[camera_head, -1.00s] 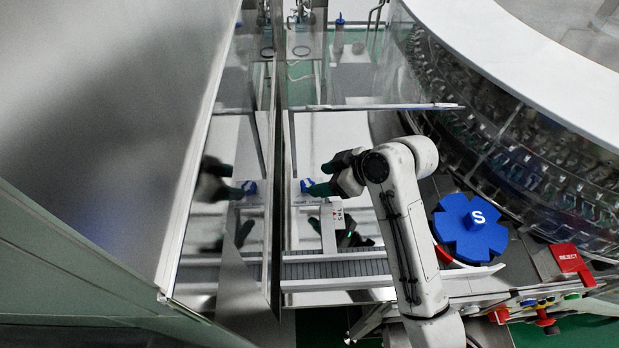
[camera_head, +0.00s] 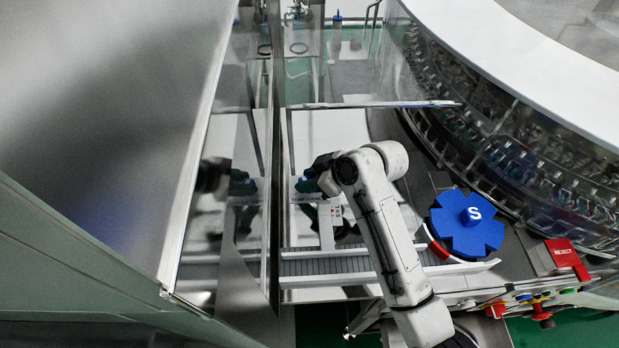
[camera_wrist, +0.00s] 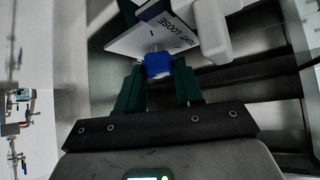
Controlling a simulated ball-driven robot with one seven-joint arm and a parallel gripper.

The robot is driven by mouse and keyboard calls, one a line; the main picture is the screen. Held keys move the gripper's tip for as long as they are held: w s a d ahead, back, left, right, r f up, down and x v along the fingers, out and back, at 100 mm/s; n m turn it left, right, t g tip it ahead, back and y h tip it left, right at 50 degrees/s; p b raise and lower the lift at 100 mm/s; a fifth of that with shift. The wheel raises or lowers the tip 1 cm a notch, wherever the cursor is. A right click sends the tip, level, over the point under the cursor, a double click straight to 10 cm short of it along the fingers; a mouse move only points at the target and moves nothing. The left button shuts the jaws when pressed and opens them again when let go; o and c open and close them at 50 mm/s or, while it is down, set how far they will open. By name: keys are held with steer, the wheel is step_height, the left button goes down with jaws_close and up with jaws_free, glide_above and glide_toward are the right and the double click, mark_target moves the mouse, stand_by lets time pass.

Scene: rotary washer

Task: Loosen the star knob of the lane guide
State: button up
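The blue star knob (camera_wrist: 158,65) shows in the wrist view between the two green fingers of my gripper (camera_wrist: 158,85). Their inner faces lie close to its sides; I cannot tell whether they touch it. A white label plate (camera_wrist: 165,40) with "TIGHT" and "LOOSE" in black sits behind the knob. In the head view my gripper (camera_head: 311,187) is at the lane guide beside the clear panel, and only a bit of blue from the knob (camera_head: 311,173) shows there. My dark wrist hides most of the guide.
A grey conveyor (camera_head: 325,266) runs below my arm. A large blue star wheel marked S (camera_head: 467,224) stands at the right, with a red REJECT flap (camera_head: 563,252) beyond it. Clear panels (camera_head: 274,200) close in on the left, where reflections show. The round washer (camera_head: 530,165) fills the upper right.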

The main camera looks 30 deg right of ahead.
steer(key=c, duration=0.5)
steer(key=shift+w+d+n+g+y+b, duration=0.15)
steer(key=shift+n+g+y+b, duration=0.4)
steer(key=shift+n, duration=0.75)
steer(key=shift+w+n+g+y+b, duration=0.1)
steer(key=shift+n+g+y+b, duration=0.55)
steer(key=shift+n+g, duration=0.7)
steer(key=shift+n, duration=0.35)
steer(key=o, duration=1)
steer(key=shift+d, duration=0.1)
